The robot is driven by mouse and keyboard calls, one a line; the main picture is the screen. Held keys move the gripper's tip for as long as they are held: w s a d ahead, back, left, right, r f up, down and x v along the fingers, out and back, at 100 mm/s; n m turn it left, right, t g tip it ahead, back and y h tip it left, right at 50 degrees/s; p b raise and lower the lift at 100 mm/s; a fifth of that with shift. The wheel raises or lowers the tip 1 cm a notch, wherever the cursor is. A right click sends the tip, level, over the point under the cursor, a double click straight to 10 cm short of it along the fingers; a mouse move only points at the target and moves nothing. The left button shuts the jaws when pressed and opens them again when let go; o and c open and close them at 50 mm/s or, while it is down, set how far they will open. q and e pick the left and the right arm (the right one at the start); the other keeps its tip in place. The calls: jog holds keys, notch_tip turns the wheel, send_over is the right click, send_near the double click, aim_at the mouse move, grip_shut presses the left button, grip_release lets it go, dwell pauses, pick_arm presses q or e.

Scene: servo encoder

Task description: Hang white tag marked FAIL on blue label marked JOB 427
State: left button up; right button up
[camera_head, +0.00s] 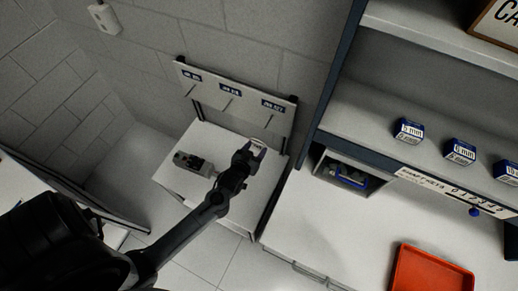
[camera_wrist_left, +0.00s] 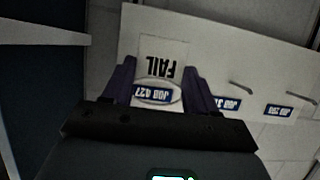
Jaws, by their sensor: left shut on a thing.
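My left gripper (camera_head: 250,153) is shut on the white tag marked FAIL (camera_wrist_left: 161,53), in front of the hanging board's right end. In the left wrist view the tag shows between the fingers (camera_wrist_left: 159,88), its lettering upside down. A thin loop shows at its gripper-side end. The blue label marked JOB 427 (camera_wrist_left: 150,95) appears within the loop's outline; whether they touch I cannot tell. In the head view that label (camera_head: 272,105) is the rightmost of three on the board, with a peg (camera_head: 269,121) below it. My right gripper is not in view.
The white board (camera_head: 250,99) also carries two other blue labels with pegs to the left. A grey device (camera_head: 193,162) lies on the small white table (camera_head: 226,207) below. Shelves with blue boxes (camera_head: 409,129) and a red tray (camera_head: 432,270) stand at right.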

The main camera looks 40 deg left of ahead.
pick_arm(q)
jog(key=shift+w+a, duration=0.15)
jog(key=shift+a, duration=0.25)
jog(key=shift+w+a+b, duration=0.1)
jog(key=shift+w+b, duration=0.1)
jog(key=shift+b, duration=0.2)
jog(key=shift+w+f+b, duration=0.1)
jog(key=shift+w+b, duration=0.25)
jog(key=shift+w, duration=0.15)
jog(key=w+a+b, duration=0.2)
jog(key=w+b, duration=0.3)
jog(key=w, duration=0.2)
jog(key=shift+w+f, duration=0.15)
jog(key=shift+f, duration=0.3)
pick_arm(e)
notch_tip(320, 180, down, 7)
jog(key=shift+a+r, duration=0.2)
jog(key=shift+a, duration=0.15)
pick_arm(q)
jog(key=shift+w+a+f, duration=0.1)
jog(key=shift+a, duration=0.05)
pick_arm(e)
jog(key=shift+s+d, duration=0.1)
